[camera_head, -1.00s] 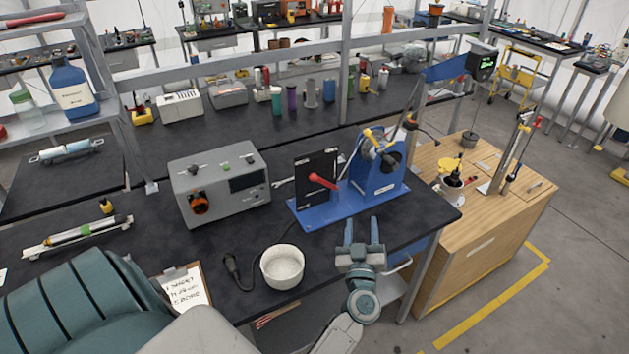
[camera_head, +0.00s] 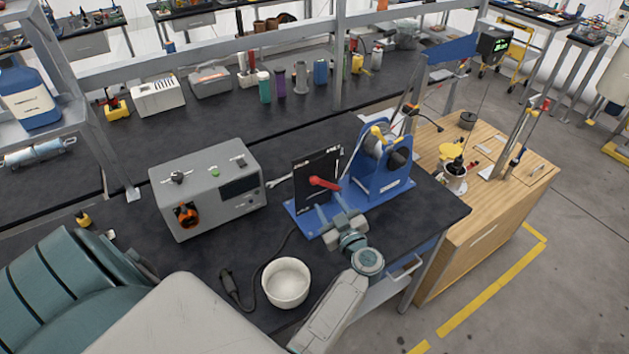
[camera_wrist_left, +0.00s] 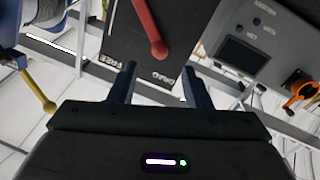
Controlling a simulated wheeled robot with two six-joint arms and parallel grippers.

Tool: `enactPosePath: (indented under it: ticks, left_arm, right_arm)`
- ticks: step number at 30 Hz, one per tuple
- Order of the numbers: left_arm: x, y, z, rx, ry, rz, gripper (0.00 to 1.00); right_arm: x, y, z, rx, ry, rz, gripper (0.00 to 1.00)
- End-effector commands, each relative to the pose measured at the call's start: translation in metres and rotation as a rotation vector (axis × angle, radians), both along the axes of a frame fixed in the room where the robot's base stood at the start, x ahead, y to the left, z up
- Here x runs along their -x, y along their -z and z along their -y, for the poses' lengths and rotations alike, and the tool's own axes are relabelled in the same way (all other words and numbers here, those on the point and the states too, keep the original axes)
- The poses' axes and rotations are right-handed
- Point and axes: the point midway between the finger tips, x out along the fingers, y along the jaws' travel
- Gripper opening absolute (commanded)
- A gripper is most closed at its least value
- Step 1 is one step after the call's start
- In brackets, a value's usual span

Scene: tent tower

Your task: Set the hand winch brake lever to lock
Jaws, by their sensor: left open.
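The hand winch (camera_head: 376,180) is blue and stands on a blue base plate on the dark bench. Its upright black panel (camera_head: 309,166) carries the red brake lever (camera_head: 324,183). In the left wrist view the red lever (camera_wrist_left: 147,22) crosses the black panel (camera_wrist_left: 113,45), where the words FREE and DRAG can be read upside down. The lever's rounded end lies just beyond my fingers. My left gripper (camera_head: 331,205) is open and empty in front of the panel. In the left wrist view my left gripper (camera_wrist_left: 160,72) has its two fingers apart, pointing toward the panel. My right gripper is out of view.
A grey control box (camera_head: 208,188) with an orange knob stands left of the winch. A white bowl (camera_head: 286,283) and a black cable plug (camera_head: 234,288) lie nearer. A yellow-knobbed crank (camera_head: 378,134) is on the winch. A wooden cabinet (camera_head: 470,250) stands to the right.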

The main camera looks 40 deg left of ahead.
Motion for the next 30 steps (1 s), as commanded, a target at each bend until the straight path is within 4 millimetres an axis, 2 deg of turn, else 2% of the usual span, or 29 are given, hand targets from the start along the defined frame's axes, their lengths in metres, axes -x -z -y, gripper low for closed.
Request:
enactPosePath:
  ticks: [5, 12, 18, 26, 30]
  left_arm:
    - [-0.019, -0.002, -0.032, -0.006, -0.001, 0.001, 0.44]
    - [-0.038, 0.002, -0.065, -0.003, 0.000, 0.003, 0.44]
    - [-0.045, 0.000, -0.076, -0.001, 0.001, 0.001, 0.44]
    - [-0.045, 0.000, -0.077, -0.001, 0.001, 0.001, 0.44]
    - [-0.045, 0.000, -0.077, -0.001, 0.001, 0.001, 0.18]
  right_arm:
    - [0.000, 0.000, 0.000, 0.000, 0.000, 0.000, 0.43]
    - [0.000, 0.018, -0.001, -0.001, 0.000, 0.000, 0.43]
    - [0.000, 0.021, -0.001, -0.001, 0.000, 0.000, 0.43]
    - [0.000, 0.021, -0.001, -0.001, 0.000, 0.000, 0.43]
    - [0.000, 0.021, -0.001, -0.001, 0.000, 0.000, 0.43]
